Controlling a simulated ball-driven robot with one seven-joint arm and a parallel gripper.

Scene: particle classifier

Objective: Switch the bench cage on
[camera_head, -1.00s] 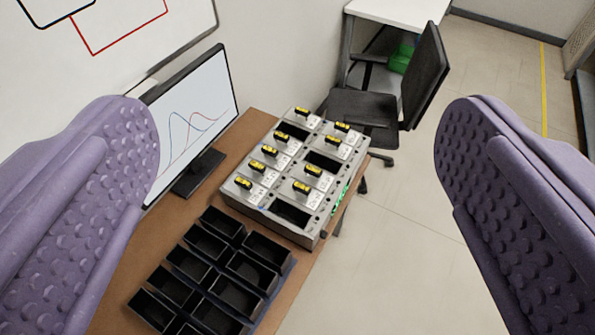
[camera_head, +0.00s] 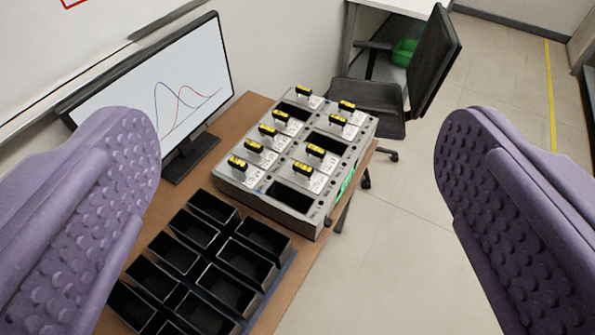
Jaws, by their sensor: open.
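The bench cage (camera_head: 322,222) is a grey box on the brown table, right of centre of the view. Several modules with yellow-and-black handles (camera_head: 316,151) sit in its top, and some slots are empty and dark. Green lights (camera_head: 347,183) show on its right side, near a small dark knob (camera_head: 328,221) at the front corner. Which part is the switch is too small to tell. My gripper (camera_head: 298,140) is open and empty, its two purple studded fingers wide apart in the foreground. The cage lies beyond and between them, not touched.
A black tray of several open bins (camera_head: 243,245) lies in front of the cage. A monitor (camera_head: 187,85) with curves stands at the back left. A black office chair (camera_head: 431,65) is behind the cage. The floor (camera_head: 400,240) to the right is clear.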

